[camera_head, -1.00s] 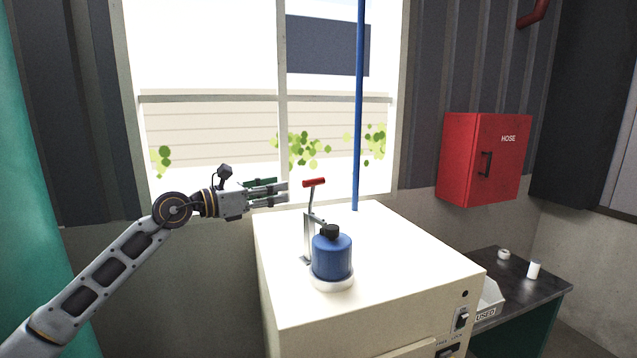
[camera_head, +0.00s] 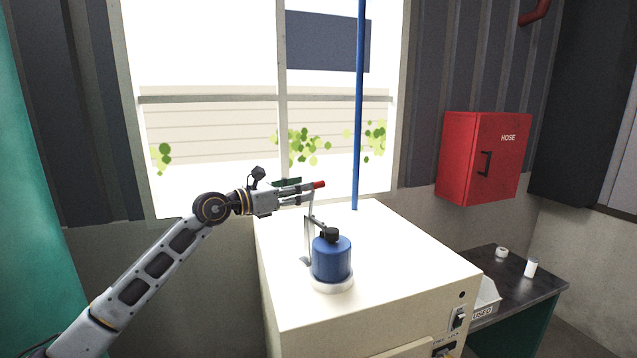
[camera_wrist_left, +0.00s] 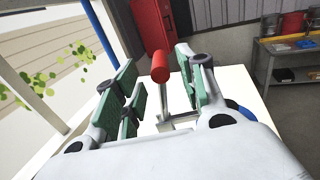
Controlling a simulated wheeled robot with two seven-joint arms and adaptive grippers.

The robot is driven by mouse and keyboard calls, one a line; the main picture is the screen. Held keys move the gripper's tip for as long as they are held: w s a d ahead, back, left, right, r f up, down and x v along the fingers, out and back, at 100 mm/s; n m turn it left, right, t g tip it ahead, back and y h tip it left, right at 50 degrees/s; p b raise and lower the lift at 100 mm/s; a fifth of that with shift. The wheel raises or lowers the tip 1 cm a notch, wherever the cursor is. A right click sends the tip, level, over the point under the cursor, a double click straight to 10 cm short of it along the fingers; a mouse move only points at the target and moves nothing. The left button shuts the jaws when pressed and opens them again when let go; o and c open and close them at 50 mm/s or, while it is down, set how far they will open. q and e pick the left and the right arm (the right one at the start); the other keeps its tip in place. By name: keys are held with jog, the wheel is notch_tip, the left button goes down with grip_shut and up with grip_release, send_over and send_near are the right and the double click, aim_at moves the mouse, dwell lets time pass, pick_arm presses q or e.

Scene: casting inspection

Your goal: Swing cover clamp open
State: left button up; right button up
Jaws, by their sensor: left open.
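The cover clamp (camera_head: 310,215) stands on top of the cream machine (camera_head: 390,235), beside a blue pot (camera_head: 331,258) with a black knob. Its upright lever ends in a red handle (camera_head: 319,184). My left gripper (camera_head: 300,190) is at the lever's top, its fingers around or beside the handle in the head view. In the left wrist view the red handle (camera_wrist_left: 160,66) lies between the two green-padded fingers (camera_wrist_left: 162,92), with gaps on both sides. The left gripper is open. The pot is mostly hidden in the wrist view. My right gripper is not in view.
A blue vertical pipe (camera_head: 358,110) rises behind the machine near the window. A red hose cabinet (camera_head: 484,158) hangs on the right wall. A dark side table (camera_head: 515,283) with a white bin stands right of the machine. The machine top's right side is clear.

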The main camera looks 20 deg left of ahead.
aim_at(318, 185)
pick_arm(q)
jog(key=x, duration=0.2)
jog(key=shift+w+d+r+p, duration=0.15)
jog(key=shift+w+d+p, duration=0.05)
jog(key=shift+p, duration=0.2)
jog(key=shift+p+x, duration=0.6)
jog(key=shift+x, duration=1.4)
jog(key=shift+c, duration=0.2)
grip_shut()
